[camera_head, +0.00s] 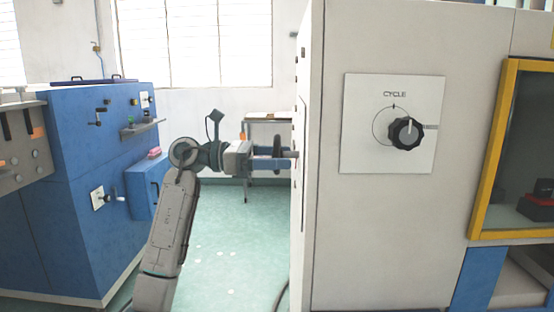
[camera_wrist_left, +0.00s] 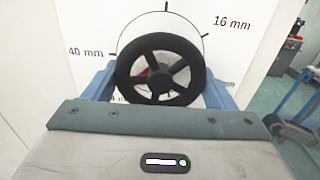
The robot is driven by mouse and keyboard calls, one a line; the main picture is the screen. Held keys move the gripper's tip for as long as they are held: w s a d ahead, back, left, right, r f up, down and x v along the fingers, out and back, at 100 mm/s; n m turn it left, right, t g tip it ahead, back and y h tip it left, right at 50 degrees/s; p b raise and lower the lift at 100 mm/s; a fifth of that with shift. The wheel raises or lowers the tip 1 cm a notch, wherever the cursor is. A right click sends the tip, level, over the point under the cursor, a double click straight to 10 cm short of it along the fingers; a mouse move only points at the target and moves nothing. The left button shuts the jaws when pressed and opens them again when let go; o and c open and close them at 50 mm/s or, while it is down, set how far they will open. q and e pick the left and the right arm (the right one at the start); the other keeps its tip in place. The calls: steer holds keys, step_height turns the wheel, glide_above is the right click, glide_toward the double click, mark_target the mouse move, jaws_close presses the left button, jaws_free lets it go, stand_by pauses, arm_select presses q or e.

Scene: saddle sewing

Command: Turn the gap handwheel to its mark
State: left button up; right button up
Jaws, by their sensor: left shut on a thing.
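The gap handwheel (camera_wrist_left: 190,50) is a black spoked wheel in front of a white dial plate (camera_wrist_left: 120,22) with black ticks. The plate reads "40 mm" at left and "16 mm" at upper right; lower labels are mostly hidden. A bit of red shows between the spokes, but I cannot tell whether it is a mark. In the head view the handwheel (camera_head: 277,143) is seen edge-on at the left side of the pale machine. My left gripper (camera_head: 276,158) is shut on it, with a blue finger on either side of the rim. My right gripper is out of view.
The pale machine cabinet (camera_head: 390,230) fills the right, with a black CYCLE knob (camera_head: 405,133) on its front and a yellow-framed window (camera_head: 484,150). A blue machine (camera_head: 70,215) stands at left. A small table (camera_head: 268,117) is behind my arm. Green floor lies between the machines.

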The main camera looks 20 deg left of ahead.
arm_select(q)
steer(key=shift+f, duration=0.15)
steer(key=o, duration=1)
steer(key=shift+a, duration=0.15)
steer(key=b+v, duration=0.1)
steer(key=v, duration=0.9)
steer(key=shift+a, duration=0.35)
steer(key=shift+s, duration=0.1)
